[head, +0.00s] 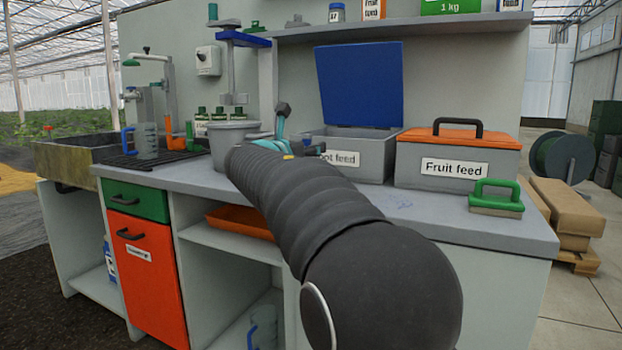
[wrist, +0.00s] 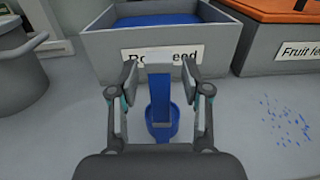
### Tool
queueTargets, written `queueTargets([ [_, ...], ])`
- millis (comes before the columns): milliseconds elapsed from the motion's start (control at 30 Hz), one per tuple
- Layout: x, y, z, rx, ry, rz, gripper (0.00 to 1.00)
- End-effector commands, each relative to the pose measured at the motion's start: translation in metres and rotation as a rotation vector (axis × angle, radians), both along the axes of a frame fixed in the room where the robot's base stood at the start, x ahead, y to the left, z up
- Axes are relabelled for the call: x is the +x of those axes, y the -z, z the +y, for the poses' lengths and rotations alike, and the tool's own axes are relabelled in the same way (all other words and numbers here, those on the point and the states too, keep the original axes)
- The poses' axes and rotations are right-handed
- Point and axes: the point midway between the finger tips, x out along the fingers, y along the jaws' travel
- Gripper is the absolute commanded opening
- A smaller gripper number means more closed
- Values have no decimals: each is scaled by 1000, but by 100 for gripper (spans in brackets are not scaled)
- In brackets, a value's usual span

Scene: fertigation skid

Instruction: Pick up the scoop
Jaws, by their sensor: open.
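The blue scoop (wrist: 161,120) is in the wrist view, on the grey counter in front of the grey bin labelled "Root feed" (wrist: 108,48). Its bowl is toward me and its long flat handle points up toward the bin. My gripper (wrist: 160,82) is open, with one finger on each side of the scoop's handle. A gap shows between the handle and each finger. In the head view my arm hides most of the gripper and the scoop. The Root feed bin also shows there (head: 371,172), with its blue lid (head: 360,84) raised. Blue feed lies inside.
A closed grey "Fruit feed" box (head: 503,166) with an orange lid stands right of the bin. A grey pot (wrist: 18,70) stands to the left. Blue granules (wrist: 288,122) are spilled on the right. A green-handled brush (head: 496,200) lies near the right counter end.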

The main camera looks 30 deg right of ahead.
Motion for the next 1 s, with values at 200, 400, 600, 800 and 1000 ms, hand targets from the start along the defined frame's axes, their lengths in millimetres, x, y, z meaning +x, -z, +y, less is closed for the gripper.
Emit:
queueTargets([
  [200,0,0,0,0,0,0,13],
  [400,0,0,0,0,0,0,0],
  [600,-1,0,0,0,0,0,0],
  [800,-1,-7,0,-1,0,-1,0],
  [1000,0,-32,0,0,0,-2,0],
])
